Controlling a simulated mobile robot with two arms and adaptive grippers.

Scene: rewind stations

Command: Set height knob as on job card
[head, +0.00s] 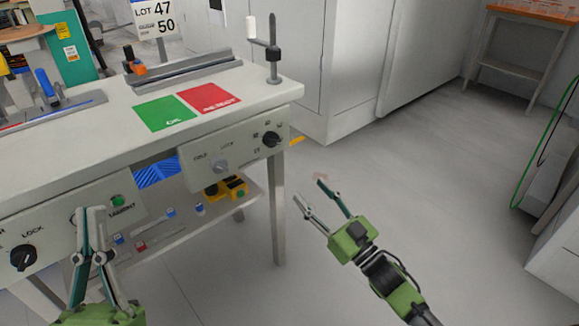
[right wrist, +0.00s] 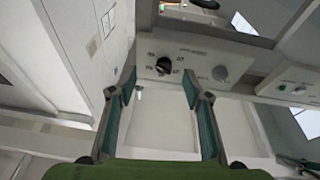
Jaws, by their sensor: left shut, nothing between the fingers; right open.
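The job card (head: 156,18) at the back of the bench reads LOT 47 and, below, a line with 50. A black knob (head: 271,139) with small marks around it sits at the right end of the bench's front panel. It also shows in the right wrist view (right wrist: 163,66); its setting is too small to read surely. My right gripper (head: 309,190) is open and empty, in front of and below this knob, apart from it. In the right wrist view the knob appears beyond and between the fingertips (right wrist: 158,86). My left gripper (head: 92,210) is shut and empty before the left panel.
A grey knob (head: 221,166) is left of the black one. The left panel has a LOCK knob (head: 22,257) and a green button (head: 117,200). Green (head: 163,113) and red (head: 209,98) mats lie on the bench (head: 60,140).

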